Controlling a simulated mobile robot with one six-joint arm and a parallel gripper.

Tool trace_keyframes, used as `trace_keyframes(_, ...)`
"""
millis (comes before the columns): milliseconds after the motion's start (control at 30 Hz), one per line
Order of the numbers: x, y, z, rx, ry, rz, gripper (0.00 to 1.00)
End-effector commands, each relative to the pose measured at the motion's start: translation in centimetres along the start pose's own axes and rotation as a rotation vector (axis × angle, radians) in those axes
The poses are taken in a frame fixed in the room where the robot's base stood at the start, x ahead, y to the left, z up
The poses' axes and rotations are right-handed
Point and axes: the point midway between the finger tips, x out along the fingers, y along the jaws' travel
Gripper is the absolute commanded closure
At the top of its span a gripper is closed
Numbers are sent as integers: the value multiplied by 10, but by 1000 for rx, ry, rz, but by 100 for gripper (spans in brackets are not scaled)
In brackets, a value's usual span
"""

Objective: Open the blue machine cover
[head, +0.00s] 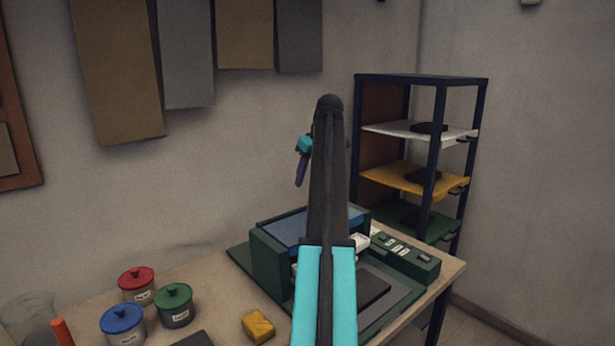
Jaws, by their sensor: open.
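A green machine (268,262) stands on the table, with a blue cover (296,229) lying roughly level across its top. My arm passes in front of the machine and hides the middle of the cover and part of the machine's front. My gripper (301,172) is above and behind the cover in the picture, pointing down, with a purple finger showing. It is open and apart from the cover. Part of the gripper is hidden behind my arm.
Red (136,281), green (174,298) and blue (122,320) lidded jars stand at the table's left. A yellow block (258,327) lies near the front. A dark shelf rack (436,130) stands behind at right. Cloth panels hang on the wall.

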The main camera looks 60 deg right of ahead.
Motion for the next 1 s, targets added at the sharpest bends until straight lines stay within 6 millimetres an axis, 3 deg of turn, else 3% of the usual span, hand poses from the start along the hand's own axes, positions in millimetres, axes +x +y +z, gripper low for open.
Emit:
trace_keyframes(367, 4, 0, 0, -1, 0, 0, 58)
trace_keyframes(633, 4, -1, 0, -1, 0, 0, 100)
trace_keyframes(1000, 4, -1, 0, -1, 0, -1, 100)
